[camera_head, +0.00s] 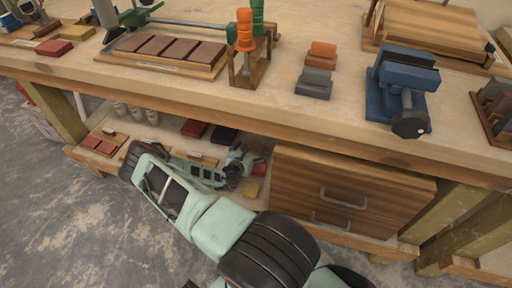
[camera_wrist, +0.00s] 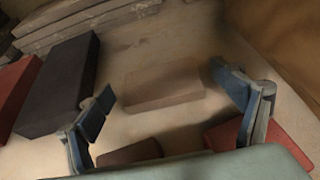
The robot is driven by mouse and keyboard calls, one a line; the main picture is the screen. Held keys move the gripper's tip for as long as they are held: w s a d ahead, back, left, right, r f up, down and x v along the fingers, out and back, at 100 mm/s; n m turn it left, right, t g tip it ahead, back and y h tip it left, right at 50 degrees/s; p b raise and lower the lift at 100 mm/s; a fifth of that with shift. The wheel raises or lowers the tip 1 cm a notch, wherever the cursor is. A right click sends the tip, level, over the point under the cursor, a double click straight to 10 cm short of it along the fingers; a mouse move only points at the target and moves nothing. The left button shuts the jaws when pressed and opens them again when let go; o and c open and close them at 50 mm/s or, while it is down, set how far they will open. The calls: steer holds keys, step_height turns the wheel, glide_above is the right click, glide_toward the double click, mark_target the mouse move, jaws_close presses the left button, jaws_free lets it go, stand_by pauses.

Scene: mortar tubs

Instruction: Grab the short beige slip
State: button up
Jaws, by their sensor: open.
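A short beige slip (camera_wrist: 160,88) lies flat on the lower shelf in the wrist view, close in colour to the shelf board. My gripper (camera_wrist: 163,84) is open and empty, with one blue finger to the left of the slip and one to the right, apart from it. In the head view my gripper (camera_head: 236,168) reaches in under the bench top, over the lower shelf. I cannot make out the slip there; my arm and the bench hide much of that area.
A dark block (camera_wrist: 62,85) stands left of the slip, with a red block (camera_wrist: 14,88) beyond it. A brown block (camera_wrist: 130,152) and another red block (camera_wrist: 262,145) lie nearer my wrist. A wooden drawer unit (camera_head: 350,192) stands right of my gripper, and the bench top (camera_head: 200,88) overhangs it.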

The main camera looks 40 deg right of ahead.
steer(key=c, duration=1.4)
steer(key=shift+r, duration=0.1)
